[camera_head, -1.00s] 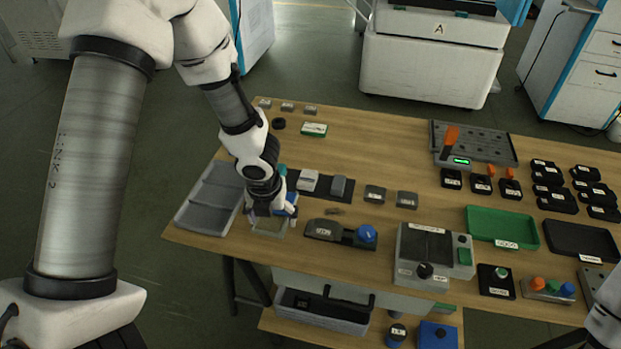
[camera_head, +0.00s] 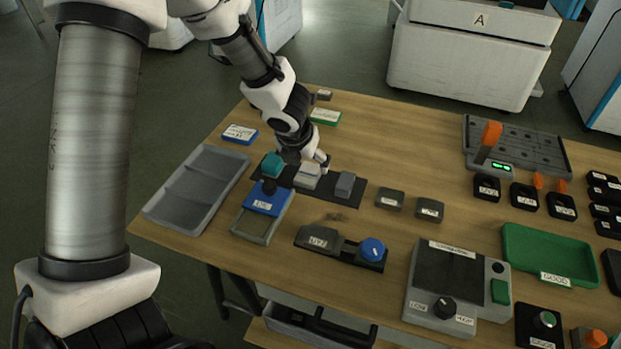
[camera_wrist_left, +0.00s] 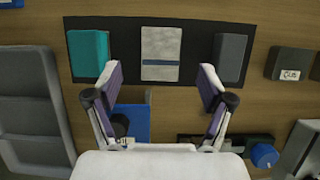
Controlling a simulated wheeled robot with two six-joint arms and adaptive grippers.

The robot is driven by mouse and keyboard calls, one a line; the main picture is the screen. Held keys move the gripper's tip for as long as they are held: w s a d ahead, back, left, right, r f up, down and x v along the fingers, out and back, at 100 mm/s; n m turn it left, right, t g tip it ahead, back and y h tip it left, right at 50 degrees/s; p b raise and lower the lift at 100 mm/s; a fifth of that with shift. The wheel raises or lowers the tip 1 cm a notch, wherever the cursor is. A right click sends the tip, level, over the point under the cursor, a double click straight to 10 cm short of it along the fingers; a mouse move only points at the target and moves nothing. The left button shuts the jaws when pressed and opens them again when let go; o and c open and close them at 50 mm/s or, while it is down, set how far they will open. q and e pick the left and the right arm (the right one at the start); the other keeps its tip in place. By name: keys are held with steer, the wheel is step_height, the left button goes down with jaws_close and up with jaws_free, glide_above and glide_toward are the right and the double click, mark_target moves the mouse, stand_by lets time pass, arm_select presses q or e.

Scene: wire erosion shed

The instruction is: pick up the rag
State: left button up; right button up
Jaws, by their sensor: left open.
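The rag looks like the pale grey folded piece with a dark blue stripe, in the middle of a dark mat (camera_head: 340,197). It shows in the head view (camera_head: 308,177) and in the left wrist view (camera_wrist_left: 161,50). A teal block (camera_wrist_left: 87,52) lies to its left and a dark grey block (camera_wrist_left: 230,58) to its right. My left gripper (camera_wrist_left: 160,80) is open and empty, its two fingers apart, on either side of the rag's near end in the wrist view. In the head view my left gripper (camera_head: 308,162) hangs at the rag and partly hides it. My right gripper is not in view.
A grey divided tray (camera_head: 200,190) lies at the table's left edge. A blue-topped box (camera_head: 265,202) stands in front of the mat, with a device with a blue knob (camera_head: 340,247) to its right. Small grey blocks (camera_head: 390,199) lie right of the mat.

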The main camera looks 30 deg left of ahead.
mark_target(308, 172)
arm_select(q)
steer(key=b+x, duration=0.2)
steer(key=x, duration=0.2)
steer(key=shift+f, duration=0.4)
steer(key=shift+w+f, duration=0.1)
steer(key=shift+w, duration=0.05)
steer(key=shift+c, duration=1)
steer(key=shift+s+r, duration=0.2)
steer(key=c, duration=0.9)
steer(key=shift+c, duration=0.2)
steer(key=shift+r, duration=0.1)
